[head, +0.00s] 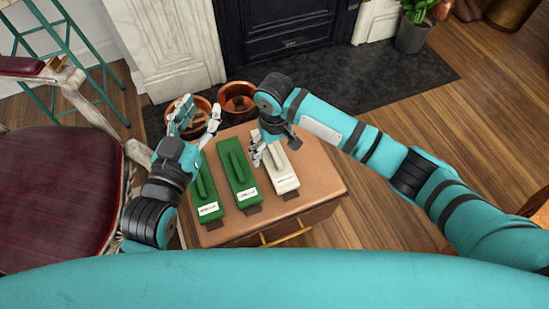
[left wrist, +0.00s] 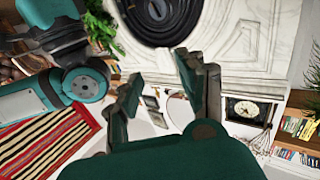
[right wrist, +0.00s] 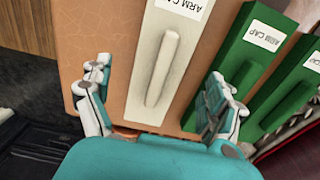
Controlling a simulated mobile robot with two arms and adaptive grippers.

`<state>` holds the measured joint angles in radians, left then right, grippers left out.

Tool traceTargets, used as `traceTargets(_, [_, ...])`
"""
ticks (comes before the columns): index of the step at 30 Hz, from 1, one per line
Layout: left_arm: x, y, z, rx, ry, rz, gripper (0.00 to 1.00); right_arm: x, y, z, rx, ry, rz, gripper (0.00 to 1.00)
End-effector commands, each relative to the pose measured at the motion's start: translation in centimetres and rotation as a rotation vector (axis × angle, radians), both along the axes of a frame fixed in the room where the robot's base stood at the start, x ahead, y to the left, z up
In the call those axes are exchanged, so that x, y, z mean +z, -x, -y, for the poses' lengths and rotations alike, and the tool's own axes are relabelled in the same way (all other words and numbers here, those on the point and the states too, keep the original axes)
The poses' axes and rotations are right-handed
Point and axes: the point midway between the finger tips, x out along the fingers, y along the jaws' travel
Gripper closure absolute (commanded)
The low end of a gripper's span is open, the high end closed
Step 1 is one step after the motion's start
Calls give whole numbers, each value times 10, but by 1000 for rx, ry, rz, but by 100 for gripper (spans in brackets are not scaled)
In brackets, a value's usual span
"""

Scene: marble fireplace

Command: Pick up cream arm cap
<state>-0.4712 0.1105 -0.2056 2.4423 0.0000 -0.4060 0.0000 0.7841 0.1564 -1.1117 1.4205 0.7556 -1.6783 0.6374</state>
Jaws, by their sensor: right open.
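The cream arm cap (head: 285,178) is a long pale block with a raised handle ridge and an "ARM CAP" label, lying at the right of a row on the small brown table. In the right wrist view the cream arm cap (right wrist: 172,62) lies between my open right gripper's fingers (right wrist: 160,110), which are apart from its sides. In the head view the right gripper (head: 268,152) is over its far end. My left gripper (head: 190,118) is open and empty, raised at the table's left; its fingers also show spread in the left wrist view (left wrist: 160,85).
Two green arm caps (head: 238,172) (head: 206,195) lie left of the cream one; the nearer one is close beside my right gripper's finger. The table (head: 320,180) has bare top at right. A red chair (head: 60,190) stands left, copper pots (head: 237,100) behind.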

Motion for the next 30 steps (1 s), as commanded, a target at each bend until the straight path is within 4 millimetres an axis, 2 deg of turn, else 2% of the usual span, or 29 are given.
traceTargets(3, [22,-1,4,-8,36,137,60,-14,0,1,0,1,-1,10])
traceTargets(9, [51,4,7,-18,77,293,60,-26,0,1,0,0,0,10])
traceTargets(19, [58,6,7,-19,86,326,60,-27,0,1,0,0,0,11])
traceTargets(30, [57,5,7,-19,85,324,60,-27,0,0,0,0,0,59])
